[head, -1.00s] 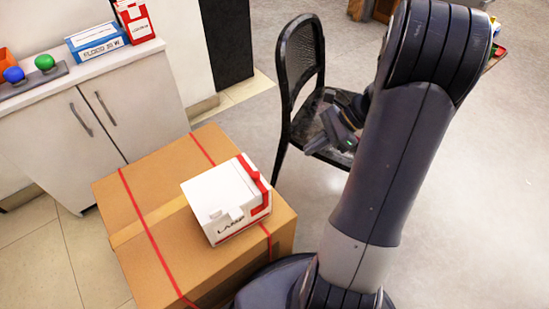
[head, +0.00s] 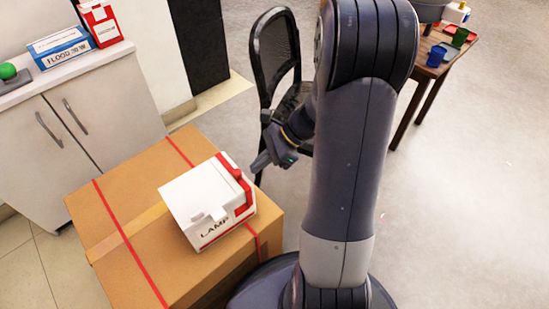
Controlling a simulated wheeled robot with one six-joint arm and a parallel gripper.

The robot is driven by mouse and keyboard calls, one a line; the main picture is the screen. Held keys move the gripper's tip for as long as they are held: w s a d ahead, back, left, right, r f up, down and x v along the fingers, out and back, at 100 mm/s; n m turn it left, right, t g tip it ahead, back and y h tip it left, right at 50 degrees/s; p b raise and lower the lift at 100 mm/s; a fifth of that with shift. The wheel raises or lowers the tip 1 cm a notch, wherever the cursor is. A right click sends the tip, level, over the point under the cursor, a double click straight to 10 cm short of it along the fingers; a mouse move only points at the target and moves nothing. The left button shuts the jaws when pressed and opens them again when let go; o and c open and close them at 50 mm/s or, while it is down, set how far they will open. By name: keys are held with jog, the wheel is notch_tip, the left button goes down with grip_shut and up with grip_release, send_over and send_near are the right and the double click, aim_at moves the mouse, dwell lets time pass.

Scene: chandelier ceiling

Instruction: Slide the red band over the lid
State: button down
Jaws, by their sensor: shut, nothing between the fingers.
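A white box marked LAMP (head: 213,229) sits on a large cardboard carton. Its white lid (head: 195,190) lies on top, with a small tab at the front edge. The red band (head: 240,190) is at the right end of the box, running over the top edge and down the side. My gripper (head: 262,166) is shut and empty, to the right of and beyond the box, apart from the band. The far side of the box is hidden, and my arm covers part of the view to the right.
The cardboard carton (head: 100,215) has red straps and tan tape. A black chair (head: 275,50) stands behind my gripper. At left, a white cabinet (head: 85,115) holds a blue box (head: 60,47), a red-and-white box (head: 101,22) and a green ball (head: 8,71). A wooden table (head: 430,65) stands at upper right.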

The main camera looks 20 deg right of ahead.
aim_at(233, 177)
jog(key=shift+w+a, duration=0.15)
jog(key=shift+a, duration=0.75)
jog(key=a, duration=0.2)
jog(key=s+a, duration=0.1)
jog(key=a, duration=0.1)
jog(key=a+p, duration=0.1)
jog(key=a, duration=0.1)
jog(key=shift+s+a, duration=0.15)
jog(key=shift+s, duration=0.15)
